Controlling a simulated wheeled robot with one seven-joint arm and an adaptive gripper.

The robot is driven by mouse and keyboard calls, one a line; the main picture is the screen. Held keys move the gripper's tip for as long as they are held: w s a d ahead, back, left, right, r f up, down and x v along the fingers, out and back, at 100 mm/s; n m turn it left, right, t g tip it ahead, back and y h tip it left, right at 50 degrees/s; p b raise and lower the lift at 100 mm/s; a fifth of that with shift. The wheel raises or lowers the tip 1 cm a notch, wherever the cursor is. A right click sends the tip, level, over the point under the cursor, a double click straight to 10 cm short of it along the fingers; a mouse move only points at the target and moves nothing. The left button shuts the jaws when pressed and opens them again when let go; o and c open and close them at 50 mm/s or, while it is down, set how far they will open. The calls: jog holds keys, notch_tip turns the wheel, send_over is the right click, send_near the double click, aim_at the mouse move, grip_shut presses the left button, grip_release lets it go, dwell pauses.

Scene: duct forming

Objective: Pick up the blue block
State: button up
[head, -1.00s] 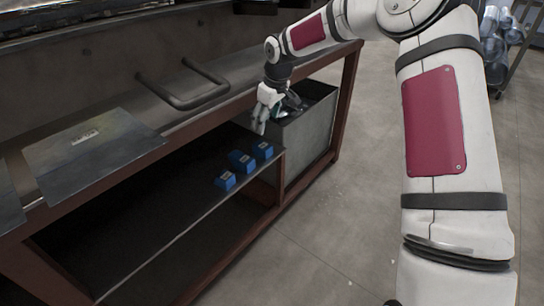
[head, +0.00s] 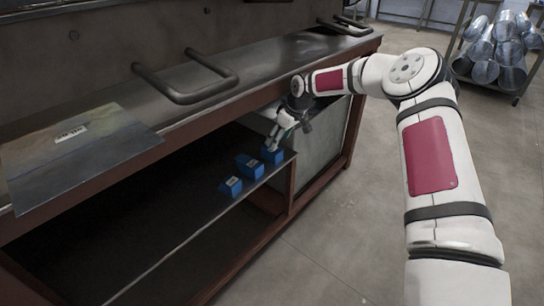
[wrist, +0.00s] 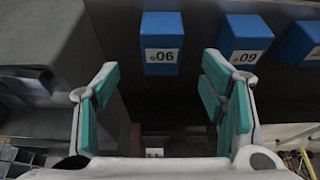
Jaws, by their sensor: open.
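Three blue blocks stand in a row on the dark shelf (head: 190,222) under the bench. The far block (head: 272,155) is closest to my gripper (head: 277,136), the middle block (head: 249,167) is next to it, and the near block (head: 231,187) is at the left. In the wrist view, one blue block (wrist: 162,42) with a white label lies ahead between my open fingers (wrist: 160,100). A second block (wrist: 244,38) is beyond the right finger and a third (wrist: 301,42) is at the right edge. My gripper is open and empty, with green pads.
The bench top (head: 280,62) overhangs the shelf, with a bar handle (head: 190,80) and a labelled metal sheet (head: 75,150) on it. A grey metal bin (head: 325,145) stands right of the shelf. A rack of metal cylinders (head: 500,50) is at the far right.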

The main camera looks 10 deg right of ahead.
aim_at(272, 154)
jog(key=shift+b+x, duration=1.65)
jog(key=shift+x, duration=2.3)
jog(key=shift+s, duration=0.1)
jog(key=shift+c, duration=0.2)
jog(key=c, duration=1.4)
jog(key=shift+c, duration=0.4)
jog(key=shift+r, duration=0.1)
